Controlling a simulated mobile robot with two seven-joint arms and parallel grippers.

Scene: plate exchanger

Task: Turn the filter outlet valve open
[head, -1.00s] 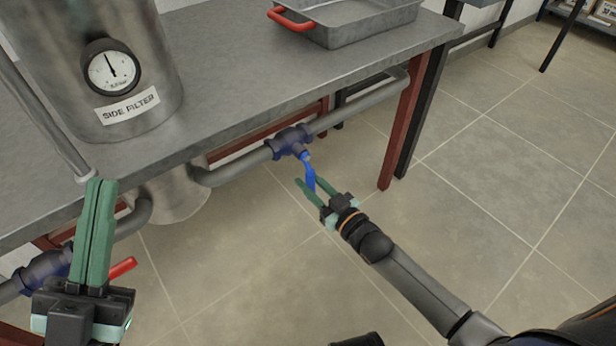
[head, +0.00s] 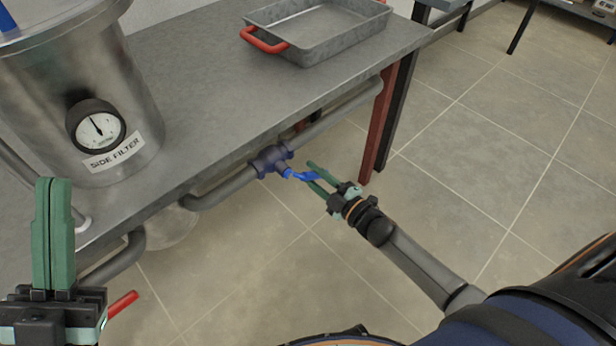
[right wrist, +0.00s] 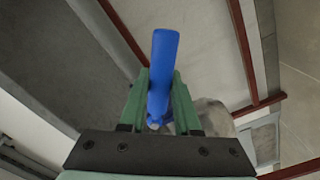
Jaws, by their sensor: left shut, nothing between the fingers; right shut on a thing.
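A valve with a dark blue body (head: 271,161) sits in the grey pipe below the table edge in the head view. Its bright blue lever (head: 300,175) points to the right, away from the pipe. My right gripper (head: 313,174) is shut on the lever. In the right wrist view the lever (right wrist: 163,68) stands between the green fingers. My left gripper (head: 53,183) is shut and empty at the left, in front of the side filter (head: 130,110). A red lever (head: 123,304) shows beside the left gripper; its valve is mostly hidden.
The grey table (head: 200,152) stands above the pipe, with a dark red leg (head: 377,130) right of the valve. A metal tray (head: 318,45) with a red handle lies on the table. The tiled floor (head: 470,190) at the right is clear.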

